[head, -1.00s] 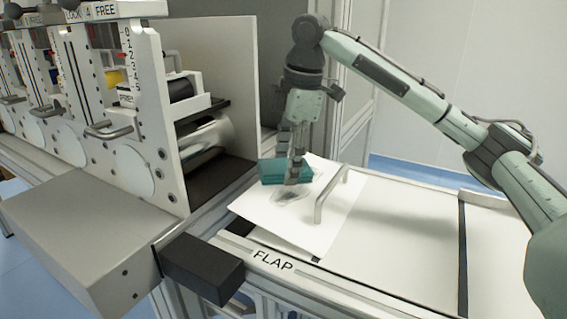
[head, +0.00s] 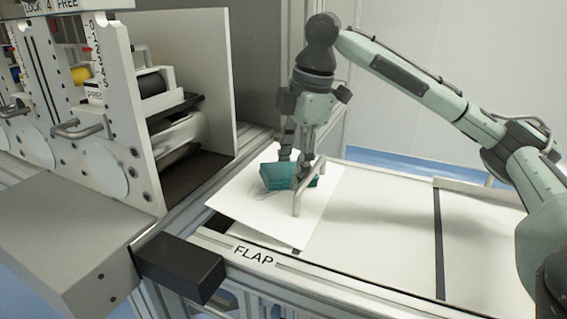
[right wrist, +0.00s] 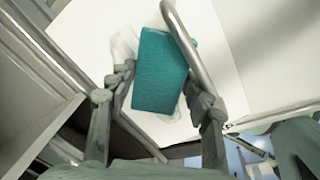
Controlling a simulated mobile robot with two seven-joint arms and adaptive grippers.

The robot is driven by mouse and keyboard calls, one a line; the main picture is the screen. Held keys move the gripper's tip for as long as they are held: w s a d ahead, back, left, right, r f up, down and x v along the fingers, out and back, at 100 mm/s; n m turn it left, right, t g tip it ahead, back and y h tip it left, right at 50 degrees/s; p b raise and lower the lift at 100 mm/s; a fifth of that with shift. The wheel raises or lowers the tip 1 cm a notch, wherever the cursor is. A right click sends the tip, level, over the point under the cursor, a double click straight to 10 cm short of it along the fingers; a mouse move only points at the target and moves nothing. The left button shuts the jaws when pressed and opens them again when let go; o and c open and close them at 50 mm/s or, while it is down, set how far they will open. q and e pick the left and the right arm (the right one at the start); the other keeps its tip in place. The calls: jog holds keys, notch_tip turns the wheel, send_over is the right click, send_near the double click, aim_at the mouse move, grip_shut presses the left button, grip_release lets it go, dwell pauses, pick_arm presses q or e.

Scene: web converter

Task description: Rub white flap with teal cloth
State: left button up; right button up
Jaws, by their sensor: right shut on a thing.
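The white flap (head: 235,203) is a flat tilted panel with a metal bar handle (head: 301,200), beside the machine, behind the FLAP label. A faint grey smudge shows on it around the cloth. The teal cloth (head: 275,177), a folded block, is at the flap's surface beside the handle and looks tilted. My right gripper (head: 294,172) is above the flap, shut on the cloth. In the right wrist view the teal cloth (right wrist: 160,75) sits between the fingers, and the handle (right wrist: 188,45) runs close along its right side. I cannot tell whether they touch. My left gripper is not in view.
The machine's white side plate (head: 135,120) and rollers stand at the left. A black block (head: 180,265) sits on the front edge near the FLAP label (head: 253,254). The pale table top (head: 385,225) right of the flap is clear.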

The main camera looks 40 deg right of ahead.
aim_at(269, 149)
jog(key=shift+s+d+f+g, duration=0.3)
jog(key=shift+s+f, duration=0.1)
jog(key=shift+s, duration=0.15)
jog(key=shift+d, duration=0.1)
jog(key=shift+w+d+r, duration=0.15)
jog(key=shift+w+d, duration=0.1)
jog(key=shift+d, duration=0.15)
jog(key=shift+w+d, duration=0.25)
jog(key=shift+d, duration=0.15)
jog(key=shift+w+a+r, duration=0.1)
jog(key=shift+w+r, duration=0.05)
jog(key=shift+w, duration=0.75)
jog(key=shift+w+a+r, duration=0.1)
jog(key=shift+w+a, duration=0.2)
jog(key=shift+w, duration=0.1)
jog(key=shift+w+a+r, duration=0.15)
jog(key=shift+w+a, duration=0.35)
jog(key=shift+w, duration=0.1)
jog(key=shift+w+a+r, duration=0.2)
jog(key=shift+w+a, duration=0.2)
jog(key=shift+w, duration=0.25)
jog(key=shift+w+a+r, duration=0.15)
jog(key=shift+w+a, duration=0.2)
jog(key=shift+w, duration=0.25)
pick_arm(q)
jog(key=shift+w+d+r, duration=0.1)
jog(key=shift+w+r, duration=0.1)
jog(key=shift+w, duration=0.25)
